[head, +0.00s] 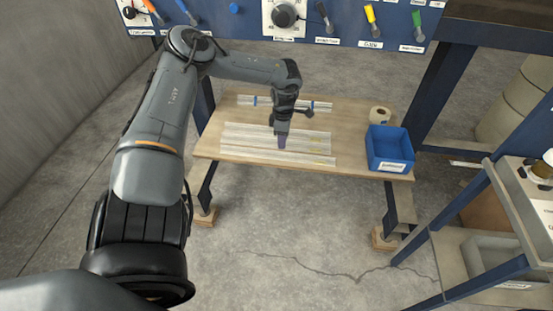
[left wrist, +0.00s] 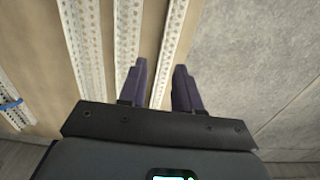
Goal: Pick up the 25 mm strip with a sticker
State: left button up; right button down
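Several pale perforated strips lie across the wooden table (head: 230,112). In the head view the wide back strip (head: 245,129), a middle strip (head: 250,142) and the front strip (head: 300,160) lie side by side. Small yellowish marks show near their right ends; I cannot read any sticker or width. My left gripper (head: 281,145) points down over the strips near their middle. In the left wrist view my left gripper (left wrist: 161,70) is open, and the narrow edge strip (left wrist: 172,40) runs between its dark fingers. Contact is not clear. My right gripper is not in view.
Another strip (head: 285,102) with blue clamps lies at the table's back. A tape roll (head: 380,115) and a labelled blue bin (head: 390,148) stand at the right. A shelf cart stands at the right front.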

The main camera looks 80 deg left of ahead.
aim_at(277, 156)
pick_arm(q)
jog(key=shift+f+b, duration=0.3)
jog(key=shift+f, duration=0.35)
notch_tip(277, 156, down, 5)
jog(key=b, duration=0.3)
jog(key=shift+d+r, duration=0.1)
jog(key=shift+r, duration=0.1)
jog(key=shift+r, duration=0.1)
grip_shut()
